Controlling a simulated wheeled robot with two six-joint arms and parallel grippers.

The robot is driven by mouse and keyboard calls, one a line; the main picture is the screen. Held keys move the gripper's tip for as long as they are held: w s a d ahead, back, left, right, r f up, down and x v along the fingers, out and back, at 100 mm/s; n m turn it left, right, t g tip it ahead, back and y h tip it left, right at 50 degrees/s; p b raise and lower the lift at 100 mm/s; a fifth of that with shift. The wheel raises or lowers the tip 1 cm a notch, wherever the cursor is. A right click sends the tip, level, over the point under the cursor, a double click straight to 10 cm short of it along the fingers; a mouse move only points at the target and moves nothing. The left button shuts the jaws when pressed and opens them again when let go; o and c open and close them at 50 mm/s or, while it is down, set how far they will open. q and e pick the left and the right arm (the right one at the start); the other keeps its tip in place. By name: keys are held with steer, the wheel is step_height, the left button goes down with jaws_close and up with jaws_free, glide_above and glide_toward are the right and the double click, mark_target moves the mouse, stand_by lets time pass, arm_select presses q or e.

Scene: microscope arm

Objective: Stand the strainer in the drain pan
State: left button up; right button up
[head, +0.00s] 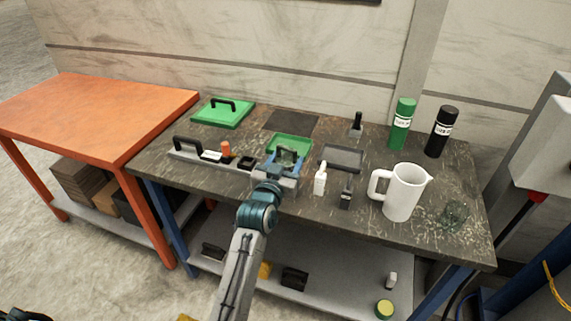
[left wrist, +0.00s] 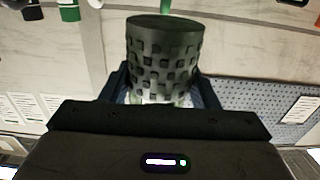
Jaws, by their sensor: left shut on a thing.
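The strainer (left wrist: 163,60) is a dark cylinder with rows of square holes. In the left wrist view it sits between the fingers of my left gripper (left wrist: 163,98), which is shut on it. In the head view my left gripper (head: 288,158) is over the near part of a shallow green tray (head: 291,142), and the strainer is hard to make out there. A dark grey shallow tray (head: 342,158) lies just to the right. Which of the two trays is the drain pan I cannot tell for sure. My right gripper is not in view.
A white pitcher (head: 403,192), a small white bottle (head: 320,180), a green bottle (head: 402,124) and a black bottle (head: 440,132) stand to the right. A long grey caddy (head: 190,154) and a green lid (head: 222,113) are left. A dark mat (head: 291,122) lies behind.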

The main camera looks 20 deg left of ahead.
arm_select(q)
steer(key=shift+f, duration=0.8)
steer(key=shift+f, duration=0.45)
steer(key=o, duration=1)
steer(key=shift+o, duration=0.2)
